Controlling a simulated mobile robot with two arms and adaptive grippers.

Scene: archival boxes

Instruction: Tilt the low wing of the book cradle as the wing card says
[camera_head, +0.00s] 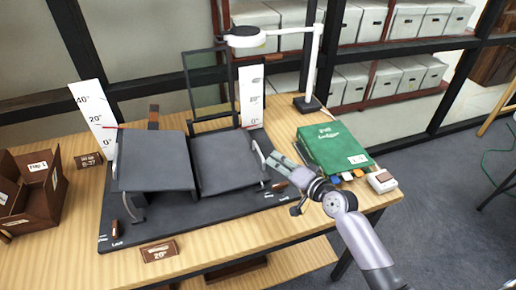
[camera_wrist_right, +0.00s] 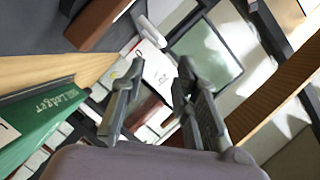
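The book cradle has two dark grey wings on a black base (camera_head: 215,215). The left wing (camera_head: 155,160) sits higher; the right wing (camera_head: 228,162) lies low and nearly flat. The wing card (camera_head: 159,251) at the front reads 20°. White angle scales stand behind the left wing (camera_head: 94,115) and right wing (camera_head: 250,95). Brown lock handles sit at the front left (camera_head: 114,228) and right (camera_head: 280,185). My right gripper (camera_head: 266,153) is at the right wing's right edge; contact is unclear. Its fingers (camera_wrist_right: 156,90) are apart with nothing held between them. My left gripper is out of view.
A green ledger (camera_head: 333,148) lies right of the cradle, with a small white device (camera_head: 381,181) near the table's right edge. A white lamp (camera_head: 308,65) stands behind. A brown box (camera_head: 35,190) and a B-37 card (camera_head: 88,160) are at left.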

